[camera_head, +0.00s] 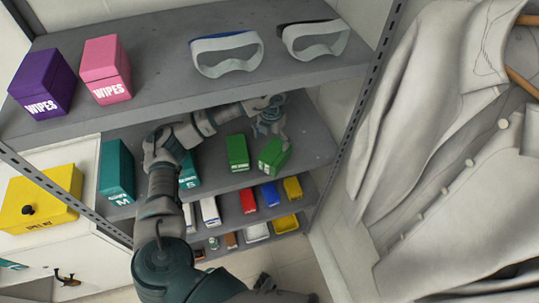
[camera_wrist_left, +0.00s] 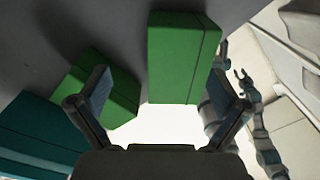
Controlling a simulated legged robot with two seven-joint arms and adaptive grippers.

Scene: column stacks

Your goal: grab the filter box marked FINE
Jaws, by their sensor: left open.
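Two green boxes stand on the middle shelf in the head view: a left one (camera_head: 237,152) and a turned right one (camera_head: 273,155). Their white front print is too small to read, so I cannot tell which is marked FINE. My left gripper (camera_head: 270,132) is open and empty, just behind and above the right box. In the left wrist view, that green box (camera_wrist_left: 183,55) lies ahead between the spread fingers of my left gripper (camera_wrist_left: 162,92). The other green box (camera_wrist_left: 115,92) is partly hidden by the left finger. A jointed arm, seemingly my right, shows at right with its gripper (camera_wrist_left: 238,78) small.
Teal boxes (camera_head: 116,170) stand left on the same shelf. Above is the upper shelf (camera_head: 150,105) with wipes boxes and goggles. Below, small boxes such as a red one (camera_head: 248,201) stand close. A metal upright (camera_head: 350,130) and a hanging white coat (camera_head: 440,150) are at right.

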